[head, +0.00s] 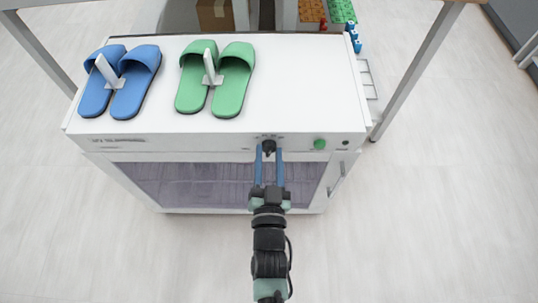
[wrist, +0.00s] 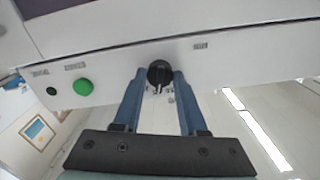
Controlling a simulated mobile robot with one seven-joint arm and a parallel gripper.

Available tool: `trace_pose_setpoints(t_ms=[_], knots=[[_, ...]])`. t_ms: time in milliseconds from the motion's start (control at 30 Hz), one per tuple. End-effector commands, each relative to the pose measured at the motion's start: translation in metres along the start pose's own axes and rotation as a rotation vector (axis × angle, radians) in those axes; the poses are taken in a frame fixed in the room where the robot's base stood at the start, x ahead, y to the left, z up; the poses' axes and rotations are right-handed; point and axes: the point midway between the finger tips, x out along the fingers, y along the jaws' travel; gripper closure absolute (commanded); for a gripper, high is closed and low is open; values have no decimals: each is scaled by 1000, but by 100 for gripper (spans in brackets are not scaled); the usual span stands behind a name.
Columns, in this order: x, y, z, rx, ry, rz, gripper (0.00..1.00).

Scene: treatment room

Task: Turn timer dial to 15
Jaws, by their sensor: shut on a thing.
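The timer dial (head: 269,146) is a small black knob on the front panel of a white cabinet (head: 300,80). In the wrist view the dial (wrist: 159,73) shows a light pointer line, with small printed marks around it too blurred to read. My gripper (head: 269,151) reaches the panel from the front, with its two blue fingers on either side of the dial. In the wrist view my gripper (wrist: 160,76) has its fingertips at the dial's two sides, shut on it.
A green button (head: 319,144) and a small black knob (head: 346,142) sit right of the dial. Blue slippers (head: 120,82) and green slippers (head: 215,79) stand on the cabinet top. Below the panel is a dark window (head: 200,184). The floor in front is clear.

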Motion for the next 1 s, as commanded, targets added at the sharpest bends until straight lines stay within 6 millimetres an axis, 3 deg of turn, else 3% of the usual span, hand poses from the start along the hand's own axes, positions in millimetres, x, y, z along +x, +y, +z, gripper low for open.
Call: trace_pose_setpoints(t_ms=[433, 467, 600, 1000], knots=[[0, 0, 1, 9, -1, 0, 100], [0, 0, 1, 8, -1, 0, 55], [0, 0, 0, 8, -1, 0, 30], [-6, 0, 0, 8, -1, 0, 28]])
